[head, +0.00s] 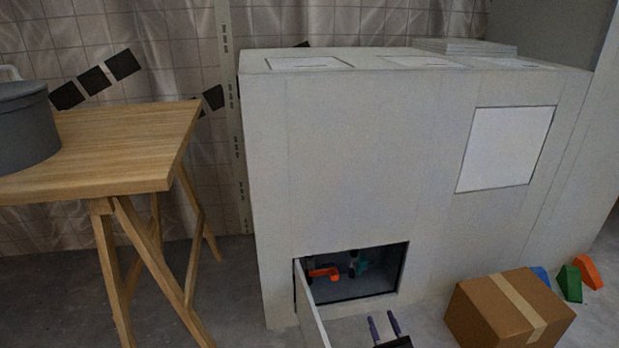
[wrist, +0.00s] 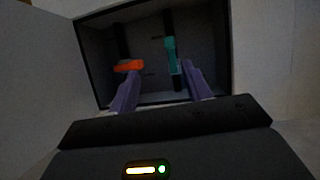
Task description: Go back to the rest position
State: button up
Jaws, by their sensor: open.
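My gripper (head: 384,328) is open and empty, low in front of the grey cabinet (head: 340,160). In the wrist view my gripper's two purple fingers (wrist: 160,88) point toward a dark-framed opening (wrist: 215,20). Inside the opening (head: 385,285) are an orange handle (head: 323,273) and a teal handle (head: 361,264); the wrist view shows the orange handle (wrist: 129,66) on the left and the teal handle (wrist: 171,54) on the right. The fingers appear apart from both handles. A panel door (head: 311,306) stands swung open at the opening's left side.
A cardboard box (head: 510,310) is on the floor to the right of my gripper, with green (head: 569,283) and orange (head: 588,272) wedges behind it. A wooden table (head: 130,140) with a grey round container (head: 25,125) stands at the left. Floor between table and cabinet is clear.

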jog(key=s+a+r+n+g+y+p, duration=0.25)
jog(key=a+r+n+g, duration=0.25)
jog(key=r+n+g, duration=0.3)
jog(key=s+a+r+n+g+y+p, duration=0.1)
jog(key=s+a+r+n+g+y, duration=0.25)
jog(key=a+r+n+g, duration=0.35)
jog(key=s+a+r+n+g+y+p, duration=0.15)
jog(key=s+r+n+g, duration=0.25)
jog(key=r+n+g, duration=0.55)
jog(key=s+d+r+n+t+h+p, duration=0.2)
jog(key=s+d+r+n+t+h, duration=0.1)
jog(key=s+r+h, duration=0.4)
jog(key=s+d+r+n+t+h+p, duration=0.3)
jog(key=s+r+h, duration=0.4)
jog(key=s+r, duration=0.7)
notch_tip(320, 180, up, 6)
jog(key=shift+s+d+f+n+t+p, duration=0.2)
jog(key=shift+s+d+n+t+p, duration=0.25)
jog(key=shift+n+t, duration=0.6)
jog(key=shift+w, duration=0.15)
